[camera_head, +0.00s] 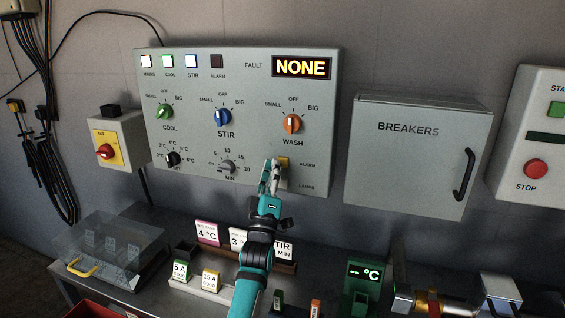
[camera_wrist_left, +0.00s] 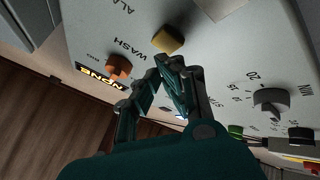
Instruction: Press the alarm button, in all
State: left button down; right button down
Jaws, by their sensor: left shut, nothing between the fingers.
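The yellow alarm button (camera_head: 284,161) sits at the lower right of the grey control panel (camera_head: 235,68), beside the word ALARM. It also shows in the left wrist view (camera_wrist_left: 168,40). My left gripper (camera_head: 269,168) is shut and empty, with its fingertips just left of the button in the head view. In the left wrist view the fingertips (camera_wrist_left: 171,63) are close to the button; I cannot tell whether they touch it. The alarm lamp (camera_head: 217,61) is dark, and the fault display (camera_head: 301,67) reads NONE. My right gripper is not in view.
The orange WASH knob (camera_head: 292,123) is above the button, and the grey MIN dial (camera_head: 228,167) is to its left. A breaker box (camera_head: 412,155) hangs to the right. Cards and a clear cover (camera_head: 112,245) stand on the bench below.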

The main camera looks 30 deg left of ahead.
pick_arm(q)
jog(key=s+p, duration=0.1)
jog(key=s, duration=0.1)
jog(key=s+d+p, duration=0.1)
jog(key=s, duration=0.1)
jog(key=shift+s, duration=0.4)
dwell(0.5)
jog(key=shift+d+f, duration=0.1)
